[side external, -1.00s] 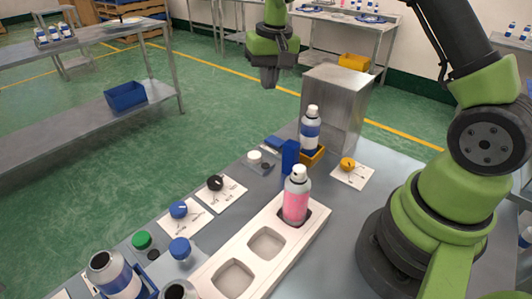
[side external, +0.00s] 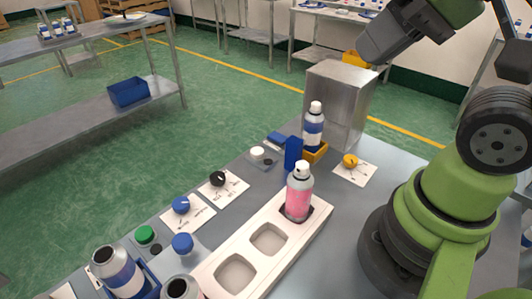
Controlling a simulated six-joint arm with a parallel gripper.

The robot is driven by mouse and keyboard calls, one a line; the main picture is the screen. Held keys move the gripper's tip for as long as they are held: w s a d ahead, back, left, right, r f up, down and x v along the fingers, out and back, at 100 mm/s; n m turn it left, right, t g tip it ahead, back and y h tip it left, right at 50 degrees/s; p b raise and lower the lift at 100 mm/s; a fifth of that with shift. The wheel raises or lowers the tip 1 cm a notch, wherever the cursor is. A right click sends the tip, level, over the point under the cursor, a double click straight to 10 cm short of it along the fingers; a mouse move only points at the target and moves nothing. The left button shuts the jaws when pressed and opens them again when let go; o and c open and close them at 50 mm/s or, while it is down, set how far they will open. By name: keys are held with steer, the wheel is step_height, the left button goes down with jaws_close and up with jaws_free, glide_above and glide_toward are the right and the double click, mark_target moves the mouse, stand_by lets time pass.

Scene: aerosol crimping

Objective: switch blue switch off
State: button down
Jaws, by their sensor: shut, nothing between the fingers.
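The blue switch (side external: 181,205) is a round knob with a pale pointer mark on a white labelled plate (side external: 197,221), at the left edge of the worktable. Its plate lettering is too small to read. My gripper (side external: 368,48) is in the upper right, above and in front of the metal box in the picture. It is tilted, shut and empty, and far from the blue switch.
A black knob (side external: 217,178) and a yellow knob (side external: 350,161) sit on similar plates. A pink can (side external: 299,194) stands in the white tray (side external: 205,278). A blue-banded can (side external: 313,130) stands by the metal box (side external: 345,95). A blue cap (side external: 182,243) is near the blue switch.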

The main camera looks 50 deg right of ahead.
stand_by(0.3)
steer(key=m+g+h, duration=0.5)
steer(key=m+g, duration=0.2)
steer(key=m, duration=0.7)
glide_above(283, 138)
steer(key=a, duration=0.4)
step_height(283, 138, down, 15)
steer(key=shift+r, duration=0.2)
steer(key=x, duration=1.3)
steer(key=shift+s+a+f, duration=0.1)
steer(key=shift+s+a, duration=0.1)
steer(key=shift+a, duration=0.05)
steer(key=shift+f, duration=0.4)
